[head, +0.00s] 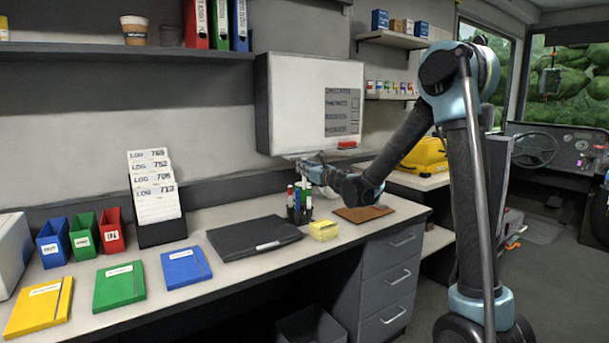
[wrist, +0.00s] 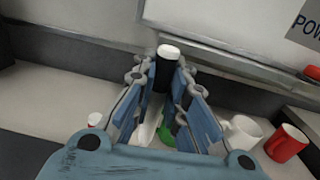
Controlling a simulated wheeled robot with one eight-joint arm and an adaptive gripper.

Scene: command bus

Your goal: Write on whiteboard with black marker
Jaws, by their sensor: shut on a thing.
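The whiteboard (head: 295,95) hangs on the wall above the desk, with a printed list on its right side. Its lower edge also shows in the wrist view (wrist: 235,40). My gripper (head: 307,168) is just below the board and above the dark pen holder (head: 299,212). In the wrist view my gripper (wrist: 174,95) is shut on a black marker (wrist: 170,66) with a pale end, which stands up between the fingers. Red and green markers show in the holder; a green piece (wrist: 181,134) shows below the fingers. The held marker's lower part is partly hidden.
A red eraser (head: 347,145) sits at the board's lower right. A white mug (wrist: 242,133) and a red mug (wrist: 287,143) stand right of my gripper. A closed laptop (head: 254,238), yellow notes (head: 323,230) and a brown clipboard (head: 363,213) lie on the desk (head: 215,213).

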